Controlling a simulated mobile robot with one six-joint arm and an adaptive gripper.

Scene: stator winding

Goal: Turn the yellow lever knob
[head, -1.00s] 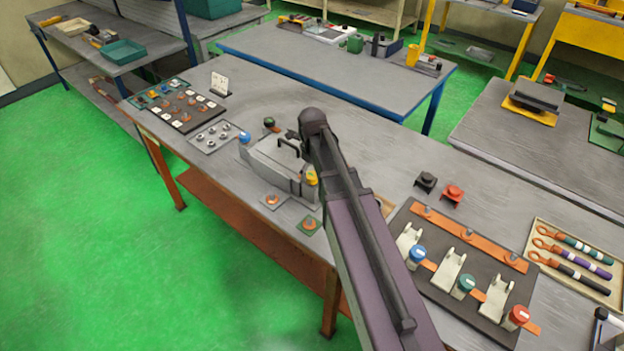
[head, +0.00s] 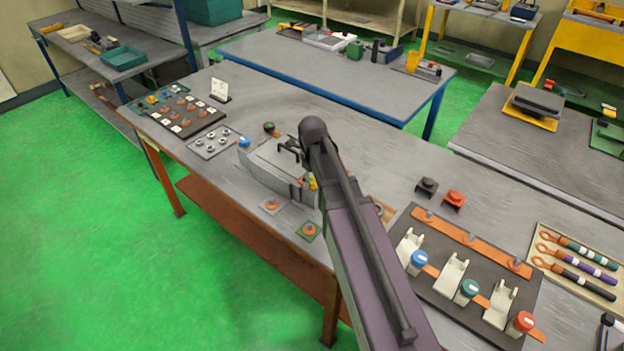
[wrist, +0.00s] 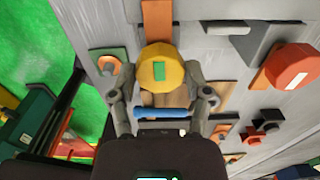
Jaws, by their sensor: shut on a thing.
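The yellow lever knob (wrist: 160,68) is a round, faceted cap with a green mark on top, at the middle of the wrist view. My gripper (wrist: 160,78) has one finger on each side of the knob and is shut on it. In the head view only a sliver of the yellow knob (head: 312,182) shows, at the right end of a grey box (head: 270,168) with a dark handle. My arm hides the rest of the knob and the gripper there. A blue bar (wrist: 160,112) lies just below the knob in the wrist view.
An orange-red knob (wrist: 292,67) is to the right in the wrist view. On the same bench are a board with blue, green and red knobs (head: 470,288), a tray of handled tools (head: 575,262) and a black parts board (head: 180,118).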

